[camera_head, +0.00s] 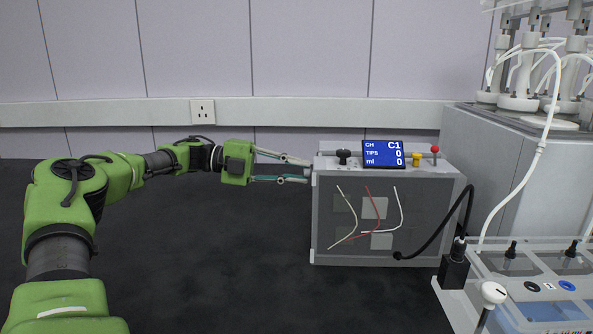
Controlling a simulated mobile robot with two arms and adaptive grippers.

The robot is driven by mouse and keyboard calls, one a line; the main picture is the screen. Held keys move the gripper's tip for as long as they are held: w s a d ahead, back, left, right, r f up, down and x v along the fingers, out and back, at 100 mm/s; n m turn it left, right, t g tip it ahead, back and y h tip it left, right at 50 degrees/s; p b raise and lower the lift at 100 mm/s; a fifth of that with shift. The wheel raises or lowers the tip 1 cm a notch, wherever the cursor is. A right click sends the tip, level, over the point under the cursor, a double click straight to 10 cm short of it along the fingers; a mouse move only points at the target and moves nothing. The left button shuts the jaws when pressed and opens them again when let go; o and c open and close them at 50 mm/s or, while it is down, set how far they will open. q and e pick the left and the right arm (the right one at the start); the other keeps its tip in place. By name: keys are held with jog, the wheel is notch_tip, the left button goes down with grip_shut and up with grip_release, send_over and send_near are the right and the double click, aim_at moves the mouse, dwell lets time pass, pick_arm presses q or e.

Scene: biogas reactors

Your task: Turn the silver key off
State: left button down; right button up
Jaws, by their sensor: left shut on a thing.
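My left gripper (308,171) reaches in from the left. Its two fingers point right and meet the upper left side of a grey control box (325,225). The fingers are shut on a small part at that side, which I take to be the silver key. The key itself is too small and too covered by the fingertips for its turn position to be seen. The box carries a blue display (383,153) reading CH C1, TIPS 0 and ml 0. My right gripper is not in view.
On the box top are a black knob (343,156), a yellow knob (416,159) and a red-tipped lever (435,154). A black cable (459,219) runs from its front. Reactor equipment (520,200) stands at the right. Dark floor left of the box is clear.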

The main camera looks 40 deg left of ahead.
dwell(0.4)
pick_arm(q)
jog(key=c, duration=1.9)
grip_release()
jog(key=v, duration=1.2)
jog(key=shift+w, duration=0.1)
